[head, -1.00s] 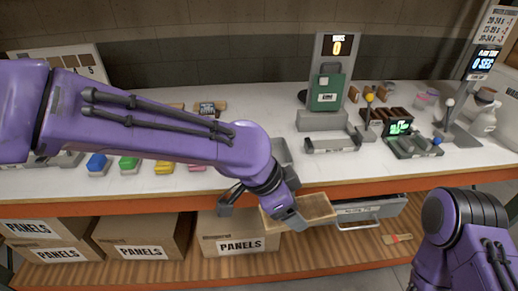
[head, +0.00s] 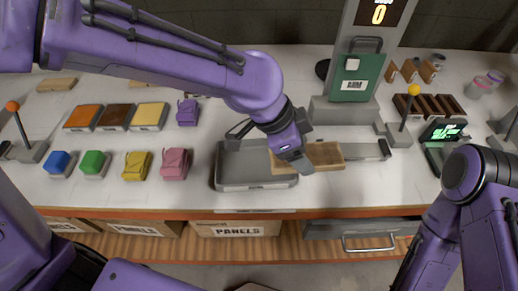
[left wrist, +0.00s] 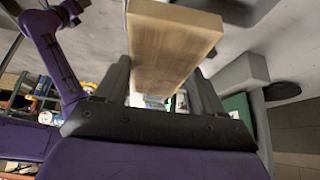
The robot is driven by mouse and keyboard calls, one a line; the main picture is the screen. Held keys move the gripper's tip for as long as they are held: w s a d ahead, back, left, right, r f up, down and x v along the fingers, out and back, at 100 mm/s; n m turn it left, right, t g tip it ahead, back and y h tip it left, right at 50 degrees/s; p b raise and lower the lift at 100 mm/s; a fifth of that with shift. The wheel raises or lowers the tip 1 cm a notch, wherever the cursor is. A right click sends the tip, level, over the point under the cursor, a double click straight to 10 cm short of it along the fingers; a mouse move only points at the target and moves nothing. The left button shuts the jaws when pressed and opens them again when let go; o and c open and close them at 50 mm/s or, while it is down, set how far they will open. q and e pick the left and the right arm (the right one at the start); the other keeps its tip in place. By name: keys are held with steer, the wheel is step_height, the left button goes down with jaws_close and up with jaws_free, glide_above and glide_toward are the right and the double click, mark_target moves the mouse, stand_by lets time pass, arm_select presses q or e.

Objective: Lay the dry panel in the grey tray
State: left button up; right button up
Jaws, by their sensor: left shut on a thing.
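The dry panel (head: 326,155) is a light wooden board. My left gripper (head: 291,150) is shut on it and holds it near its left end. In the left wrist view the panel (left wrist: 168,50) sits between the two fingers (left wrist: 165,95). The grey tray (head: 232,168) is a shallow rectangular tray near the front edge of the bench. The panel's left part overlaps the tray's right side in the head view, and the rest reaches out to the right. The height between panel and tray is hard to tell. My right arm shows at the right, its gripper not clearly seen.
A grey low fixture (head: 368,150) lies behind the panel's right end. A green case (head: 352,85) stands at the back. Coloured panels, including an orange one (head: 83,118), and blue (head: 59,163) and green (head: 95,163) blocks sit left of the tray. A drawer (head: 362,229) is below.

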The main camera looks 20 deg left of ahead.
arm_select(q)
steer(key=a+f+p, duration=0.1)
steer(key=a+f, duration=0.2)
steer(key=a, duration=0.5)
glide_above(258, 167)
steer(key=f, duration=0.3)
steer(key=a+f, duration=0.1)
steer(key=f, duration=0.1)
steer(key=shift+s+p, duration=0.2)
steer(key=shift+p, duration=0.1)
steer(key=f, duration=0.3)
steer(key=shift+s+a+f, duration=0.1)
steer(key=shift+s+a, duration=0.2)
steer(key=shift+a, duration=0.1)
steer(key=shift+f, duration=0.3)
steer(key=shift+w+f, duration=0.15)
steer(key=shift+w, duration=0.15)
arm_select(e)
steer(key=shift+s+a+r, duration=0.1)
steer(key=shift+s+r, duration=0.2)
steer(key=shift+r, duration=0.25)
steer(key=shift+s+r, duration=0.25)
steer(key=shift+r, duration=0.3)
arm_select(q)
steer(key=o, duration=1.1)
steer(key=shift+s, duration=0.2)
steer(key=shift+w, duration=0.1)
